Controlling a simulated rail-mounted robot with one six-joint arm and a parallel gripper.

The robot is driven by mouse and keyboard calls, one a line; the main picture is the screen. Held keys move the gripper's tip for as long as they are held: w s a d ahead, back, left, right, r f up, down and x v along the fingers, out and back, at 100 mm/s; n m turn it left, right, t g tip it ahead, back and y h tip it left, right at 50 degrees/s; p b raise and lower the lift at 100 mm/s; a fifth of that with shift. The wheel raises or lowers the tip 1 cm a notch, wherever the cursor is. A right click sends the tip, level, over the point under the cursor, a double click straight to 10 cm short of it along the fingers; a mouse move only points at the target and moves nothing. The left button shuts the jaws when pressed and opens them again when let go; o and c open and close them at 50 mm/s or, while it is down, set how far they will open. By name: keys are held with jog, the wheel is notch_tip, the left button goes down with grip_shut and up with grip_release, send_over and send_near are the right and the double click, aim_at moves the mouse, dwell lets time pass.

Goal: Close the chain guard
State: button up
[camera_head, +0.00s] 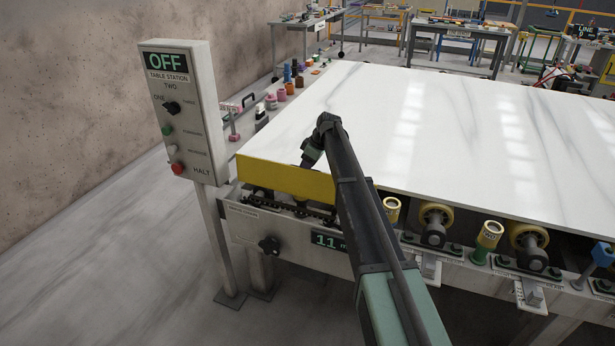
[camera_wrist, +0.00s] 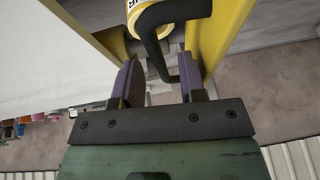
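The yellow chain guard (camera_head: 285,178) stands at the near left corner of the white slab, with a dark chain (camera_head: 290,207) exposed below it. In the wrist view, the yellow guard (camera_wrist: 222,38) shows on the right, and a bent black handle (camera_wrist: 158,38) lies ahead of my gripper. My gripper (camera_wrist: 160,78) has its two purple fingers apart. The handle's lower end reaches between them, closer to the right finger; I cannot tell whether it touches. In the head view, my gripper (camera_head: 308,158) is at the guard's upper edge, partly hidden by my arm.
A control post (camera_head: 185,110) reading OFF stands left of the table. The white slab (camera_head: 430,130) fills the tabletop. Yellow rollers (camera_head: 436,216) and a display reading 11 (camera_head: 328,240) line the near side. Coloured bottles (camera_head: 288,75) stand along the left edge.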

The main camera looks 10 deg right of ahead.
jog(key=shift+c, duration=0.3)
grip_shut()
jog(key=shift+s+a, duration=0.1)
jog(key=shift+a, duration=0.05)
